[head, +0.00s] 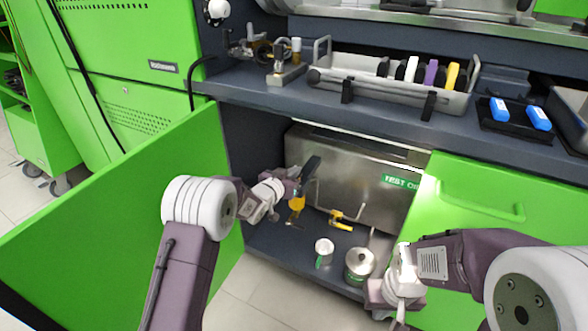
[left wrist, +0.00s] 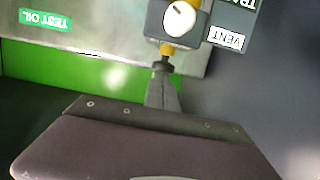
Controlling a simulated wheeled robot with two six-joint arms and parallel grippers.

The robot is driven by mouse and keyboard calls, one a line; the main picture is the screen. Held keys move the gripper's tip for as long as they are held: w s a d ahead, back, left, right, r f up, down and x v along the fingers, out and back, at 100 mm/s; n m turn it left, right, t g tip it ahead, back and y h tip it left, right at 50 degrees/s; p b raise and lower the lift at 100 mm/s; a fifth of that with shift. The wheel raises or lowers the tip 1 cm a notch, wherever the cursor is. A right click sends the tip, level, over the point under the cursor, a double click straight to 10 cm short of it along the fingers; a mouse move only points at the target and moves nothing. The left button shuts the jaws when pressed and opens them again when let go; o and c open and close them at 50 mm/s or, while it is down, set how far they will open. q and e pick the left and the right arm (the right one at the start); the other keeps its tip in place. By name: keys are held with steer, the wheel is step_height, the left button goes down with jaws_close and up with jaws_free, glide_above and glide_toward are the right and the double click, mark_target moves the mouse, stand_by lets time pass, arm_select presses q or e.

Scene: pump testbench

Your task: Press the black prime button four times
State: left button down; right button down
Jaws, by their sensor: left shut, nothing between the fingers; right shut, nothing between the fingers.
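A small black cap, which looks like the prime button (left wrist: 164,63), sits at the end of a yellow stem on a grey housing with a round white dial (left wrist: 180,20). My left gripper (left wrist: 162,82) is shut and empty, its tips right at the black cap; I cannot tell whether they touch or press it. In the head view my left gripper (head: 293,183) reaches into the open cabinet beside a dark upright block (head: 310,170) and a yellow part (head: 297,202); the button is not clear there. My right gripper (head: 397,316) is shut and empty, low at the cabinet's front.
A steel tank (head: 345,185) labelled test oil stands at the back of the cabinet. A yellow-handled valve (head: 340,222), a small can (head: 324,250) and a metal pot (head: 359,264) stand in front. Green doors (head: 130,205) flank the opening. The bench shelf (head: 400,112) lies above.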

arm_select(q)
steer(key=shift+s+f, duration=0.1)
steer(key=shift+f, duration=0.1)
step_height(320, 180, up, 4)
steer(key=p, duration=0.4)
steer(key=shift+d+r, duration=0.1)
steer(key=shift+r, duration=0.05)
steer(key=p+v, duration=0.2)
steer(key=v, duration=0.8)
